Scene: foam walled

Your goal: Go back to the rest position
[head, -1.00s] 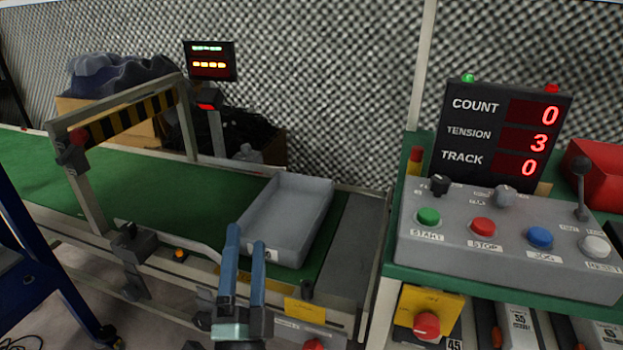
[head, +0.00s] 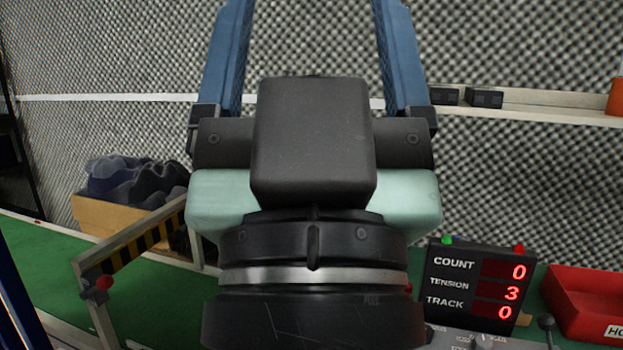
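My gripper (head: 312,30) is large and close to the camera in the head view, pointing up. The fingertips run out of the top of the picture, so anything at the very tips is hidden. My gripper's dark body covers the middle of the scene, including the place where the conveyor's far part and the grey tray would show.
The green conveyor (head: 150,290) with a striped gate (head: 145,250) is at the lower left. A box of dark cloth (head: 125,205) stands behind it. A counter display (head: 480,285) and red bin (head: 590,300) are at the lower right. A shelf (head: 540,105) runs along the wall.

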